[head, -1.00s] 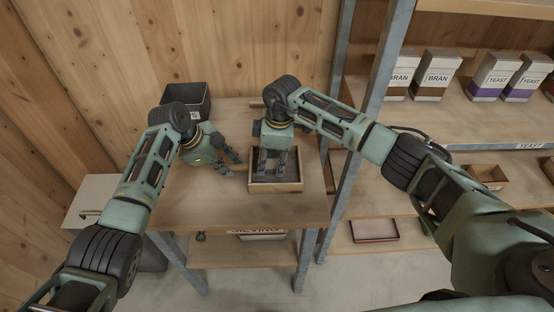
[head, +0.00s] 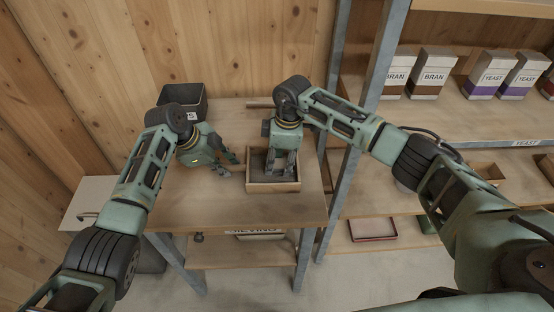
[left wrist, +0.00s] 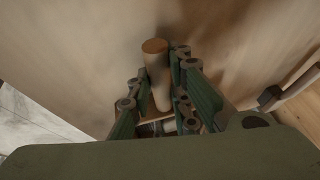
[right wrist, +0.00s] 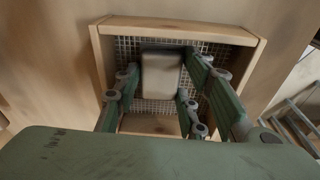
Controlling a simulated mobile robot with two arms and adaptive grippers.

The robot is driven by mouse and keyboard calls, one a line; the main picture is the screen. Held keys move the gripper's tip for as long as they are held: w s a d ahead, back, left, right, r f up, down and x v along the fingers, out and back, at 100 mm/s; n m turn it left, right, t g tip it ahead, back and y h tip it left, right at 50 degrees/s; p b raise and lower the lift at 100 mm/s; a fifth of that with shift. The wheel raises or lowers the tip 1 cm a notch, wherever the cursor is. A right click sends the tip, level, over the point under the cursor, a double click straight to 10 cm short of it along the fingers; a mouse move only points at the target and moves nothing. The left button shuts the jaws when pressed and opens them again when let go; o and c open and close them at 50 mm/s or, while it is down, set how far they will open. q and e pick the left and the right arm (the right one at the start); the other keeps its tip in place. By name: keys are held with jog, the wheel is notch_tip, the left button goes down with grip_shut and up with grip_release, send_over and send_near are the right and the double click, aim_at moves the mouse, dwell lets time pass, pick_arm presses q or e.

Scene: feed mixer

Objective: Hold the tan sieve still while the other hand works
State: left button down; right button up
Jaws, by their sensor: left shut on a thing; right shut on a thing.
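The tan sieve (head: 272,187) is a square wooden frame on the table. Its wire mesh floor shows in the right wrist view, inside the tan rim (right wrist: 180,25). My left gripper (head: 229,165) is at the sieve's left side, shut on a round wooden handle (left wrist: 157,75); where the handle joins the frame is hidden. My right gripper (head: 283,168) reaches down inside the sieve. It is shut on a grey-brown block (right wrist: 160,75) over the mesh; whether the block touches the mesh is unclear.
A dark bin (head: 182,97) stands at the table's back left. A brown rod (head: 259,104) lies at the back edge. A metal shelf post (head: 360,120) rises close at the right; shelves beyond hold bran boxes (head: 432,75) and yeast boxes (head: 488,77). The table front (head: 235,212) is clear.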

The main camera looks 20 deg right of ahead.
jog(key=shift+s+f, duration=0.1)
jog(key=shift+f, duration=0.05)
jog(key=shift+w+a, duration=0.2)
jog(key=shift+a, duration=0.55)
jog(key=shift+w+a, duration=0.2)
jog(key=shift+a, duration=0.5)
jog(key=shift+d, duration=0.15)
jog(key=shift+s+d+r, duration=0.15)
jog(key=shift+d, duration=0.5)
jog(key=shift+s+d+r, duration=0.1)
jog(key=shift+s+d, duration=0.05)
jog(key=shift+d, duration=0.5)
jog(key=shift+w+a+f, duration=0.1)
jog(key=shift+w+a, duration=0.15)
jog(key=shift+a, duration=0.5)
jog(key=shift+w+a, duration=0.2)
jog(key=shift+a, duration=0.5)
